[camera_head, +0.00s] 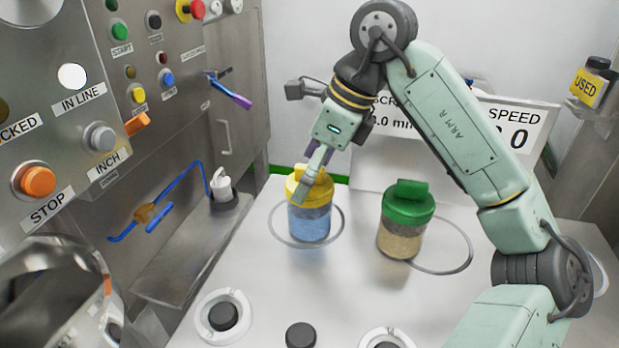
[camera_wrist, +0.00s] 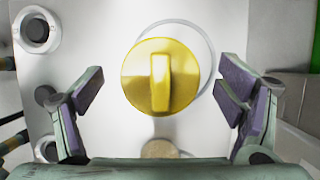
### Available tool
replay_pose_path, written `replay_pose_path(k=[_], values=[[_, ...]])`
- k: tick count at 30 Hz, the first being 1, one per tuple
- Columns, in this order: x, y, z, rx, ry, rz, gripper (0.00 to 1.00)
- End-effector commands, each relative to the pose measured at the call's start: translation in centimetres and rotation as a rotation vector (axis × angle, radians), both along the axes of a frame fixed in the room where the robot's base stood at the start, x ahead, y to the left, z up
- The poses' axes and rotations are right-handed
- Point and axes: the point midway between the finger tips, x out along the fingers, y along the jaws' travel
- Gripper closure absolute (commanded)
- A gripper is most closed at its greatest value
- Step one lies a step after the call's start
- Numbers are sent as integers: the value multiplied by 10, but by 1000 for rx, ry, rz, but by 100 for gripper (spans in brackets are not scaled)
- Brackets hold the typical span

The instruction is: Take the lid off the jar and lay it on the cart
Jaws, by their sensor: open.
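A jar with blue contents (camera_head: 309,224) stands upright inside a ring mark on the pale top (camera_head: 290,285). Its yellow lid (camera_head: 299,190) is on it and shows from above in the wrist view (camera_wrist: 135,77), with a raised bar grip across it. A second jar with tan contents (camera_head: 398,240) and a green lid (camera_head: 408,205) stands to the right, by another ring. My gripper (camera_head: 311,167) is over the yellow lid, fingers spread on either side of it with gaps in the wrist view (camera_wrist: 160,97). I cannot tell whether the pale top is the cart.
A steel control panel (camera_head: 110,90) with buttons rises at left. A blue-handled valve (camera_head: 150,213) and a steel ledge (camera_head: 185,255) are beside the pale top. Round black-centred fittings (camera_head: 223,315) line its front. A speed sign (camera_head: 515,125) stands behind.

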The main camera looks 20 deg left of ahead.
Motion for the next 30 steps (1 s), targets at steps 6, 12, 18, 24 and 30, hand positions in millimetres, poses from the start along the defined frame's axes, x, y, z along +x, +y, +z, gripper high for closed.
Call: replay_pose_path(k=[6, 12, 18, 24, 30], values=[[0, 1, -2, 0, 0, 0, 13], [0, 1, -2, 0, 0, 0, 24], [0, 1, -2, 0, 0, 0, 37], [0, 1, -2, 0, 0, 0, 50], [0, 1, -2, 0, 0, 0, 56]])
